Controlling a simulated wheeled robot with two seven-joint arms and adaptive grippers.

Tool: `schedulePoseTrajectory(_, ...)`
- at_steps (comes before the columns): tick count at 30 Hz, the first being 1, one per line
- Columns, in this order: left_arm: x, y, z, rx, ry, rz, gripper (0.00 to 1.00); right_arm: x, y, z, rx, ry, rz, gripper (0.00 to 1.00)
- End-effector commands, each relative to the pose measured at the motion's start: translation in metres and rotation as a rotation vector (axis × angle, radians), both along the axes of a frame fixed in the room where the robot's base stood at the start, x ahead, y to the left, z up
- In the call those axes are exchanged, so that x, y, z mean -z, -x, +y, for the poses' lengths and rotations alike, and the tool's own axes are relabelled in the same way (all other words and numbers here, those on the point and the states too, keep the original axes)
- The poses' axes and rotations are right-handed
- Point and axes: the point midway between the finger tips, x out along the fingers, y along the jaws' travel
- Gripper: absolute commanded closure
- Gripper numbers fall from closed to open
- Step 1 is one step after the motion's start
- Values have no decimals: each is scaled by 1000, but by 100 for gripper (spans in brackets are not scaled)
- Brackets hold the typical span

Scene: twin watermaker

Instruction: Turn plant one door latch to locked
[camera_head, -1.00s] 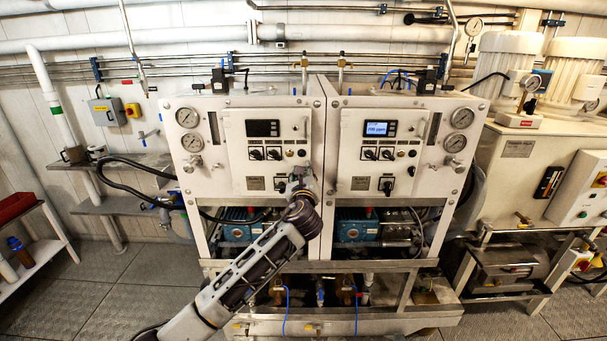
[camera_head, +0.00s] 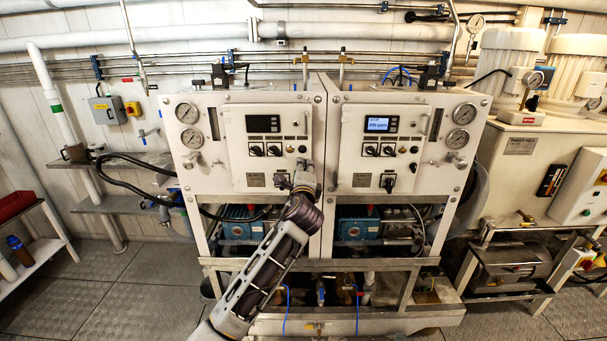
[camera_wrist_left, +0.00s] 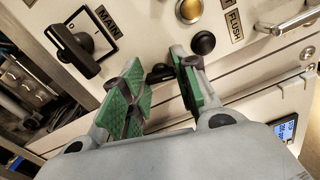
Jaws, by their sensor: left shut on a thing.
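The plant one cabinet (camera_head: 235,175) is the left of two white cabinets in the head view. My left gripper (camera_head: 302,168) is at the right edge of its door panel and hides the latch there. In the left wrist view, a small black latch knob (camera_wrist_left: 158,73) shows between the green-padded fingers of the left gripper (camera_wrist_left: 160,85). The fingers are shut on it. The latch is partly hidden by the fingers, and I cannot tell its exact angle. My right gripper is not in view.
A black MAIN rotary switch (camera_wrist_left: 75,48) is beside the fingers, with a round black button (camera_wrist_left: 203,42) close by. A door handle (camera_wrist_left: 285,20) sticks out at the upper right. The second cabinet (camera_head: 395,215) adjoins on the right. The floor at left is clear.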

Motion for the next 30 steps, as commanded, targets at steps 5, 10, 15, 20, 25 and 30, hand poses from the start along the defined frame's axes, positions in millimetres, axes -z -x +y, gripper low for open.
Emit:
schedulePoseTrajectory(5, 1, 0, 1, -2, 124, 0, 94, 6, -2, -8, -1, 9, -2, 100)
schedulePoseTrajectory(10, 2, 0, 1, -1, 201, 0, 94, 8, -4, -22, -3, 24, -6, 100)
schedulePoseTrajectory(15, 2, 0, 1, -2, 237, 1, 94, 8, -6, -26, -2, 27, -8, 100)
schedulePoseTrajectory(20, 2, 0, 1, -2, 245, 1, 94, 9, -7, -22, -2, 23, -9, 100)
schedulePoseTrajectory(25, 2, 0, 1, -2, 244, 2, 94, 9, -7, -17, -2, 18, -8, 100)
schedulePoseTrajectory(30, 2, 0, 1, -2, 243, 2, 58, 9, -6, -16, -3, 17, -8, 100)
